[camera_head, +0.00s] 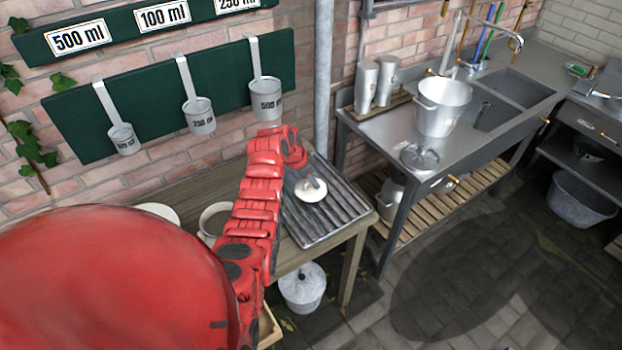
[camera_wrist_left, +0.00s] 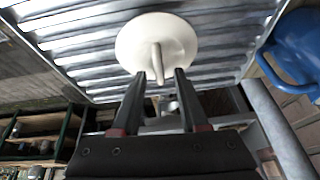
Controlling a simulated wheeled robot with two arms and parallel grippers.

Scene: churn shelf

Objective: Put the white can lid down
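The white can lid (camera_head: 309,194) lies on the ridged metal tray (camera_head: 325,228) on the wooden table. It also shows in the left wrist view (camera_wrist_left: 178,38), round with an upright handle (camera_wrist_left: 157,62) in its middle. My left gripper (camera_wrist_left: 160,73) is at the handle. Its two fingers stand apart, one on each side of the handle, with a visible gap on both sides. In the head view my left arm partly hides the tray, and the fingers are too small to make out. My right gripper is in neither view.
A white pot (camera_head: 213,222) stands on the table left of my arm, and a lidded can (camera_head: 303,288) stands below. Measuring cups (camera_head: 198,116) hang on the wall. A metal sink counter (camera_head: 450,150) with a bucket (camera_head: 442,106) stands to the right.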

